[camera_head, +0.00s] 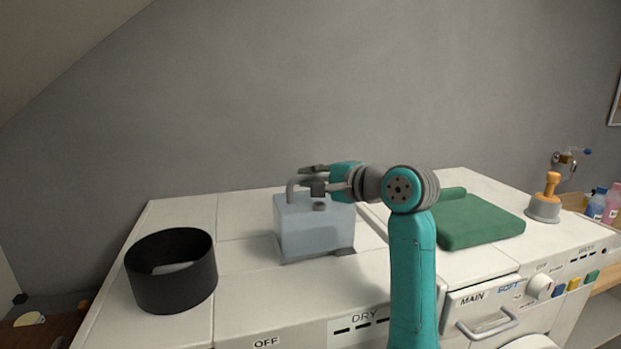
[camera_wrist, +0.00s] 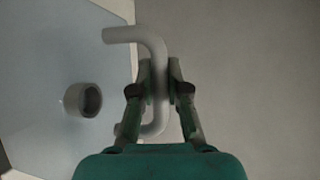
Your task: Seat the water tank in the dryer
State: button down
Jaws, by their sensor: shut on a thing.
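The water tank (camera_head: 305,228) is a pale blue-grey box with a grey bent handle (camera_head: 292,187) and a short round spout on top. It stands upright over a dark grey base plate or slot edge (camera_head: 322,256) on the white top of the dryer (camera_head: 255,301). I cannot tell whether it touches the dryer or is fully down. My gripper (camera_head: 316,180) is above the tank and shut on its handle. In the wrist view, the fingers (camera_wrist: 160,88) close around the handle (camera_wrist: 157,50), with the tank's top (camera_wrist: 55,60) and spout (camera_wrist: 84,99) to the left.
A black round bin (camera_head: 172,285) stands at the left on the white top. A green folded cloth or pad (camera_head: 478,220) lies to the right. An orange-handled stamp-like object (camera_head: 545,203) and bottles (camera_head: 605,203) are farther right. A grey wall is behind.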

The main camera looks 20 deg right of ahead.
aim_at(310, 208)
jog(key=shift+s+f, duration=0.1)
jog(key=shift+f, duration=4.45)
jog(key=shift+r, duration=0.1)
jog(key=shift+r, duration=3.95)
